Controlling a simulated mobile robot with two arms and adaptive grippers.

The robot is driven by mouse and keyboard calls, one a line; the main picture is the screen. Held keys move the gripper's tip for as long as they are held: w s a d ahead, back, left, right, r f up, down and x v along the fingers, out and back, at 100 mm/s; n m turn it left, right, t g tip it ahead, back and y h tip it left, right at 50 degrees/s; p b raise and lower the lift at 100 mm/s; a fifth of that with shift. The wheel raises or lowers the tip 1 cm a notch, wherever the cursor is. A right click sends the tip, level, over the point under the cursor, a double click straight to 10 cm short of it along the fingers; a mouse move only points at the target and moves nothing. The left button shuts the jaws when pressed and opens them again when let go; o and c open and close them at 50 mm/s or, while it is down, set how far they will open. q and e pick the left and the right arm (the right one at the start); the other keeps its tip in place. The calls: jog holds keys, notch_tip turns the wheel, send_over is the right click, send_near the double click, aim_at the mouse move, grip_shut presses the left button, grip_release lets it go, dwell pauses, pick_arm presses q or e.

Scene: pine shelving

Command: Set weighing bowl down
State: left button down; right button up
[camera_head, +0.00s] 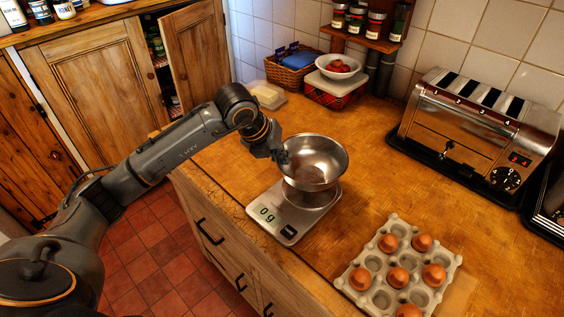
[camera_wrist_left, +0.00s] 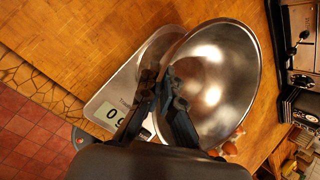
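The weighing bowl (camera_head: 318,160) is a shiny round metal bowl, upright and looking empty, over the kitchen scale (camera_head: 290,226). The scale's display reads 0 g. I cannot tell whether the bowl touches the round scale plate, which it partly hides. My left gripper (camera_head: 281,155) is at the bowl's left rim. In the left wrist view, the fingers (camera_wrist_left: 167,84) are close together on the near rim of the bowl (camera_wrist_left: 220,75), and the scale (camera_wrist_left: 115,95) lies behind them. My right gripper is not in view.
A grey egg tray (camera_head: 352,268) with several brown eggs sits right of the scale. A chrome toaster (camera_head: 478,125) stands at the right. A wicker basket (camera_head: 290,77) and white bowl (camera_head: 340,68) are at the back. The counter between scale and toaster is clear.

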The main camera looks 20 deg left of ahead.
pick_arm(q)
jog(key=shift+w+f, duration=0.25)
notch_tip(320, 180, down, 2)
jog(key=shift+f+p, duration=0.15)
jog(key=shift+p, duration=0.6)
jog(key=shift+w+f, duration=0.1)
jog(key=shift+f, duration=0.55)
jog(key=c, duration=1.5)
grip_release()
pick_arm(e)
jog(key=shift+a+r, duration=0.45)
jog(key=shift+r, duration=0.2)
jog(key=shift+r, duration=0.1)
pick_arm(q)
jog(key=shift+r, duration=0.25)
jog(key=b+v, duration=0.2)
jog(key=v, duration=1)
jog(key=shift+f, duration=0.1)
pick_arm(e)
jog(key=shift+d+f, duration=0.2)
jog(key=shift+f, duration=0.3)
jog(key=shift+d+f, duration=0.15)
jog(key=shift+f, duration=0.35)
